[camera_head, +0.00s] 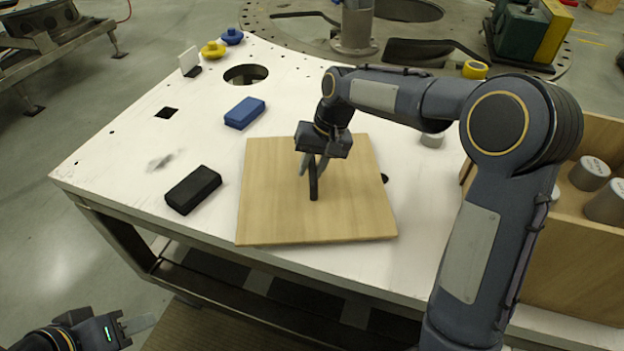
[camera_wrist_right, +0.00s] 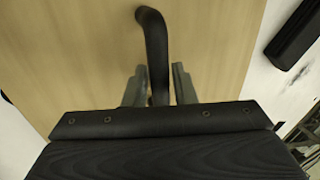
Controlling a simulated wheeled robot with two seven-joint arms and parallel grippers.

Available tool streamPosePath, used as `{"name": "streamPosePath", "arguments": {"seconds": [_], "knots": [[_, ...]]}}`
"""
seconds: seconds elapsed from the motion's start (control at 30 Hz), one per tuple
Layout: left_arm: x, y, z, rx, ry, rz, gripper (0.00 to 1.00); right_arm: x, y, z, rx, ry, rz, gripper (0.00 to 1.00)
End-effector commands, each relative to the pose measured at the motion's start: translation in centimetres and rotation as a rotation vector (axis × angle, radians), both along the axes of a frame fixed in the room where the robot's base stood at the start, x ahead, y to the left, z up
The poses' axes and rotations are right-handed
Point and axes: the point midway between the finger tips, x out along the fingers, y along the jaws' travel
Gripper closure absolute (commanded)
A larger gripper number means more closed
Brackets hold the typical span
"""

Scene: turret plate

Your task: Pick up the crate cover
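The crate cover (camera_head: 270,212) is a flat, square wooden board lying on the white table, with a dark bar handle (camera_head: 313,183) standing at its middle. It also fills most of the right wrist view (camera_wrist_right: 90,55), where the black handle (camera_wrist_right: 154,50) runs up between the fingers. My right gripper (camera_head: 311,172) is over the cover with its fingers open on either side of the handle; a gap shows on each side in the wrist view (camera_wrist_right: 158,85). My left gripper (camera_head: 138,324) is low at the bottom left, off the table; its finger opening is unclear.
A wooden crate (camera_head: 560,262) with grey cylinders (camera_head: 590,174) stands at the right. A black block (camera_head: 193,189) and a blue block (camera_head: 244,113) lie left of the cover. Yellow (camera_head: 213,49) and blue (camera_head: 232,37) knobs sit at the back.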

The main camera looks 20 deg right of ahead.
Motion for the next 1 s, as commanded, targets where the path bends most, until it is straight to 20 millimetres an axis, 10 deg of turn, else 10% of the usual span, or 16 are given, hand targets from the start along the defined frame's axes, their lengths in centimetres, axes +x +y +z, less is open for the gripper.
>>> {"name": "streamPosePath", "arguments": {"seconds": [0.17, 0.7, 1.0], "knots": [[0.0, 0.0, 0.0, 0.000, 0.000, 0.000, 0.64, 0.0, 0.0, 0.0, 0.000, -0.001, 0.000, 1.00], [0.0, 0.0, 0.0, 0.000, 0.000, 0.000, 0.64, 0.1, 0.0, 0.5, 0.002, -0.006, 0.000, 1.00], [0.0, 0.0, -0.1, 0.000, 0.000, 0.000, 0.64, 0.2, 0.1, 4.9, 0.003, -0.012, 0.002, 1.00]]}}
